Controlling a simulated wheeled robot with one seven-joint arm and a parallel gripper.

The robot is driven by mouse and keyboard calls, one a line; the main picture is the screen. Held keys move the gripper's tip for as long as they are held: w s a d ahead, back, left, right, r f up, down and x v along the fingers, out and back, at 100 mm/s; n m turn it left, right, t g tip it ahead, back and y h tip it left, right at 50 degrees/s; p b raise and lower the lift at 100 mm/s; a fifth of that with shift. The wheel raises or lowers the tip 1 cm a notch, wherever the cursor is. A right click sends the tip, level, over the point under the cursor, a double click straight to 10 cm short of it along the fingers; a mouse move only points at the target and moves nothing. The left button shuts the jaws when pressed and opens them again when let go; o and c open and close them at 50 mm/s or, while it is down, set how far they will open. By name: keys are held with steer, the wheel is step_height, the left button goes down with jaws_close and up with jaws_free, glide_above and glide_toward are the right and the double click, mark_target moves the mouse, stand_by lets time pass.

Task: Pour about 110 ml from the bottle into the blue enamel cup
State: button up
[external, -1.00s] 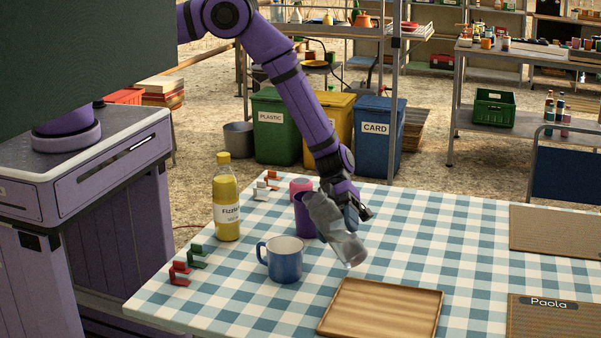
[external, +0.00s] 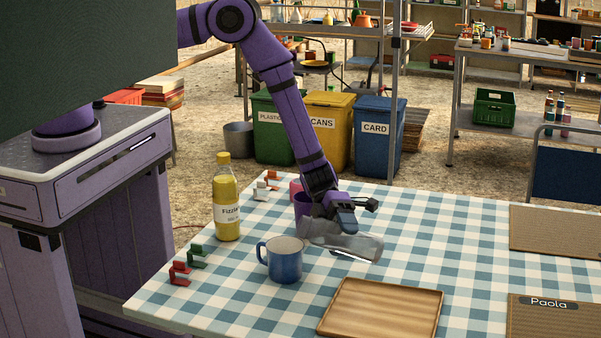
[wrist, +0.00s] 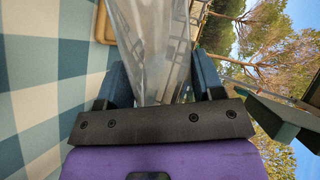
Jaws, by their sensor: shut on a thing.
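My gripper (external: 343,222) is shut on a clear, see-through bottle (external: 362,247) above the table. The bottle lies almost level, one end towards the blue enamel cup and the other to the right. I cannot tell which end is its mouth or how much liquid it holds. In the wrist view the clear bottle (wrist: 155,45) runs up from between the jaws (wrist: 165,85). The blue enamel cup (external: 284,264) stands upright on the table, just left of and below the bottle, its handle on the left. Its inside looks pale; any liquid is not clear. No stream shows.
A labelled bottle of yellow drink (external: 227,205) stands left of the cup. A purple cup (external: 302,204) and a pink thing (external: 296,186) stand behind, partly hidden. A wooden tray (external: 328,327) lies in front. Red and green clips (external: 197,255) lie at the left edge.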

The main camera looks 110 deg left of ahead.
mark_target(336, 224)
steer(key=shift+s+d+r+m+t, duration=0.15)
steer(key=shift+r+m, duration=0.1)
steer(key=shift+r, duration=0.25)
steer(key=shift+s+a+r+m+t, duration=0.1)
steer(key=shift+s+r+m+t, duration=0.15)
steer(key=shift+r, duration=0.25)
steer(key=shift+s+d+r+m+t, duration=0.1)
steer(key=shift+r+m, duration=0.2)
steer(key=shift+r, duration=0.2)
steer(key=shift+s+m+t, duration=0.1)
steer(key=shift+m+t, duration=0.4)
steer(key=shift+m, duration=0.1)
steer(key=shift+s+d+r+m+p, duration=0.1)
steer(key=shift+s+r+m+p, duration=0.1)
steer(key=shift+r+m+p, duration=0.3)
stand_by(0.7)
steer(key=shift+s+d+r+m+t+p, duration=0.1)
steer(key=shift+s+r+m+t+p, duration=0.3)
steer(key=shift+r+t+p, duration=0.15)
stand_by(1.0)
steer(key=shift+w+f+n+g, duration=0.3)
steer(key=shift+f+n, duration=0.15)
steer(key=shift+f, duration=0.15)
steer(key=shift+w+f+n+g, duration=0.15)
steer(key=shift+f+n+g, duration=0.1)
steer(key=shift+f+n, duration=0.25)
steer(key=shift+n, duration=0.35)
steer(key=shift+w+g, duration=0.1)
steer(key=shift+g, duration=0.3)
